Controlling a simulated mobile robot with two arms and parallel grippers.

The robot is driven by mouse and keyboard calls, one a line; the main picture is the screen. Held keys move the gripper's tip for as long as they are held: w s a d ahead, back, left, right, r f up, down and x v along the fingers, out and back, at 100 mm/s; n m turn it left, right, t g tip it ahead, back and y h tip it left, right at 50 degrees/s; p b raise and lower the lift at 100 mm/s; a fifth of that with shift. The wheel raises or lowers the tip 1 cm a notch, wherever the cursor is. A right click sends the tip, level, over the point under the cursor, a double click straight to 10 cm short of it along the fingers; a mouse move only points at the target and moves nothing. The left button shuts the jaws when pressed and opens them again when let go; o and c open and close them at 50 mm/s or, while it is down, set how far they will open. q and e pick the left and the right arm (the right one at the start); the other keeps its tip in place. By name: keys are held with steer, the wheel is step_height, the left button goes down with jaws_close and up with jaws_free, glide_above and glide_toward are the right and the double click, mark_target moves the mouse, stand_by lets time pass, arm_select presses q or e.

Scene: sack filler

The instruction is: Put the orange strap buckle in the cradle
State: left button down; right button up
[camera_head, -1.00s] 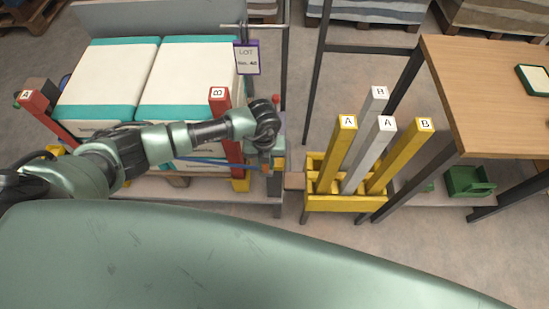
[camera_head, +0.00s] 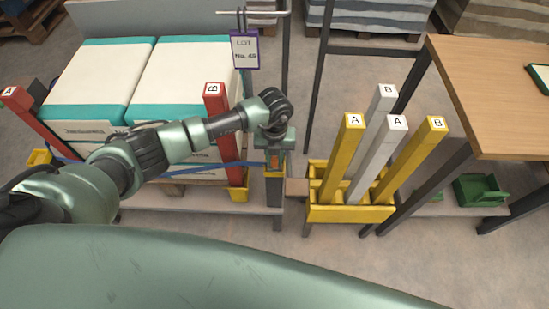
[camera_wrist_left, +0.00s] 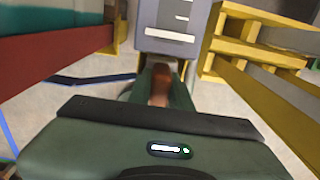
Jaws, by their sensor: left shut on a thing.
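My left gripper (camera_head: 275,160) is shut on the orange buckle (camera_wrist_left: 160,84), which shows between its fingers in the left wrist view. A blue strap (camera_head: 190,165) runs from the left, past the sacks and the red post, towards the gripper. A dark upright block (camera_head: 275,192) stands just below the gripper, by the pallet's right end. In the wrist view a grey block (camera_wrist_left: 172,22) with white marks lies just beyond the fingers. I cannot tell which part is the cradle, nor whether the buckle touches it. My right gripper is not in view.
Red posts marked B (camera_head: 222,130) and A (camera_head: 30,115) flank the white and teal sacks (camera_head: 180,75). A yellow rack (camera_head: 350,212) with yellow and grey posts stands close on the right. A lot tag (camera_head: 245,50) hangs behind. A wooden table (camera_head: 490,90) stands far right.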

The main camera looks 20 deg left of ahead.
arm_select(q)
steer(key=shift+f, duration=0.15)
steer(key=c, duration=1.3)
jaws_free()
step_height(320, 180, up, 12)
steer(key=shift+r, duration=0.15)
